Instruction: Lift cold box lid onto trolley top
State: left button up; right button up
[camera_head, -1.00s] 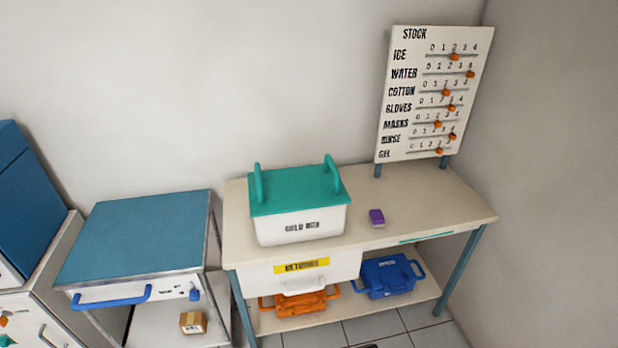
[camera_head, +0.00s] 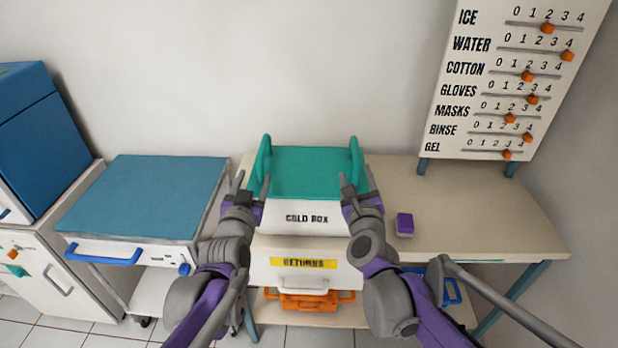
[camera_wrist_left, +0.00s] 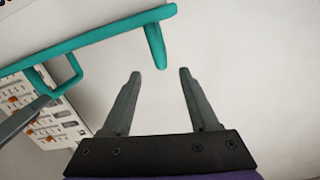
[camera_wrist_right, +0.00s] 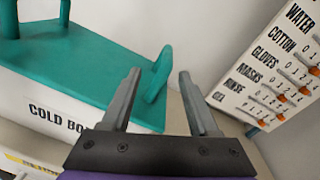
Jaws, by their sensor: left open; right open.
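The white cold box (camera_head: 305,217) stands on the beige table, with its teal lid (camera_head: 310,175) on top. The lid has an upright loop handle at each end. My left gripper (camera_head: 252,184) is open beside the lid's left handle (camera_head: 263,160); in the left wrist view that handle (camera_wrist_left: 155,45) lies just beyond the fingertips. My right gripper (camera_head: 355,185) is open near the right handle (camera_head: 355,158); in the right wrist view that handle (camera_wrist_right: 157,75) is close to the left finger. The trolley (camera_head: 150,195), with a bare blue top, stands to the left.
A purple block (camera_head: 404,224) lies on the table (camera_head: 480,215) right of the box. A stock board (camera_head: 510,90) stands at the back right. A returns drawer (camera_head: 300,265) and an orange case (camera_head: 305,300) are below. A blue-topped cabinet (camera_head: 35,130) is far left.

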aim_at(262, 146)
pick_arm(q)
jog(key=shift+w+d+r+t, duration=0.2)
jog(key=shift+w+t, duration=0.2)
jog(key=shift+w, duration=0.35)
pick_arm(e)
jog(key=m, duration=0.1)
jog(key=w+m, duration=0.1)
jog(key=shift+w+d+f+m+h, duration=0.1)
jog(key=shift+w+d+m+h, duration=0.1)
jog(key=shift+d+m+h, duration=0.15)
pick_arm(q)
jog(key=shift+s+a+r, duration=0.1)
jog(key=shift+r, duration=0.05)
pick_arm(e)
jog(key=shift+s, duration=0.1)
pick_arm(q)
jog(key=w, duration=1.1)
jog(key=shift+d, duration=0.4)
pick_arm(e)
jog(key=w, duration=1.1)
jog(key=shift+d, duration=0.4)
pick_arm(q)
jog(key=shift+s, duration=0.1)
pick_arm(e)
jog(key=shift+s, duration=0.1)
jog(key=shift+c, duration=0.2)
pick_arm(q)
grip_shut()
pick_arm(e)
grip_shut()
